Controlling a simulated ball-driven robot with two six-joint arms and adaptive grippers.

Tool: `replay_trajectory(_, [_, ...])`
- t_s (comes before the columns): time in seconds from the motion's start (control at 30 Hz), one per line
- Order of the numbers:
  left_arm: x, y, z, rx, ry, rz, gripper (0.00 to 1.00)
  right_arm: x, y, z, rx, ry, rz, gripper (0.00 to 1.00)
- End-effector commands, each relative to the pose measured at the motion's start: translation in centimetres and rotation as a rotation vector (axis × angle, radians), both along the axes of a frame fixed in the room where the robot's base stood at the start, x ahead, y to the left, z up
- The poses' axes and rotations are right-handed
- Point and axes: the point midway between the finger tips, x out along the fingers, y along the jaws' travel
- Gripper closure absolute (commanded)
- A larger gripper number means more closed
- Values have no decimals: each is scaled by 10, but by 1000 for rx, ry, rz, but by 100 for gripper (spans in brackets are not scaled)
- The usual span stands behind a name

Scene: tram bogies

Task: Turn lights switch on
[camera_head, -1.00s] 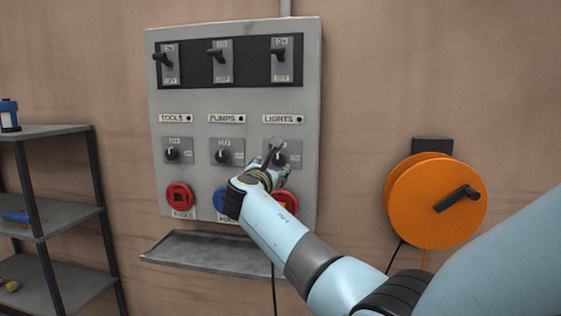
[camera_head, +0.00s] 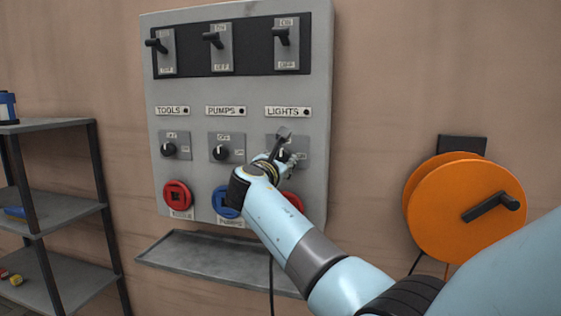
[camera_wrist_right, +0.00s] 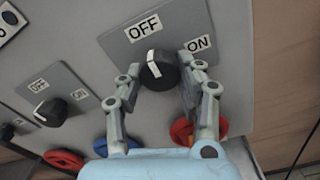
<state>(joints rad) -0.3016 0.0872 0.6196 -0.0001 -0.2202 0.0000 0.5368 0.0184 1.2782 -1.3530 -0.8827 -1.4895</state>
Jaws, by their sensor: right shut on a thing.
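The lights switch is a black round knob (camera_wrist_right: 158,70) on a grey plate (camera_wrist_right: 115,45) marked OFF and ON. Its white mark points up towards the OFF label (camera_wrist_right: 143,27) in the wrist view. My right gripper (camera_wrist_right: 163,74) has one finger on each side of the knob and is shut on it. In the head view my right gripper (camera_head: 287,147) is at the knob under the LIGHTS label (camera_head: 287,112) and hides most of it. My left gripper is not in view.
The grey wall panel (camera_head: 200,90) also carries the tools knob (camera_head: 168,149), the pumps knob (camera_head: 220,152), several upper levers and coloured sockets below. A narrow tray (camera_head: 200,255) juts out underneath. An orange reel (camera_head: 440,215) hangs at right and a shelf (camera_head: 55,212) stands at left.

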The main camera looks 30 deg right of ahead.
Motion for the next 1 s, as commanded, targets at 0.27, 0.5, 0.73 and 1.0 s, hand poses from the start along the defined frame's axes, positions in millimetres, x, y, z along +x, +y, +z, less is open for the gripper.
replay_trajectory(0.27, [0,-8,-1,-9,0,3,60,0,0,0,1,-1,-1,97])
replay_trajectory(0.5, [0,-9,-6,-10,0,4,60,0,0,-2,33,-37,-1,97])
replay_trajectory(0.73, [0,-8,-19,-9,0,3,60,1,1,-3,125,-146,0,97])
replay_trajectory(1.0, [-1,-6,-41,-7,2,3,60,2,2,-4,288,-335,-1,97])
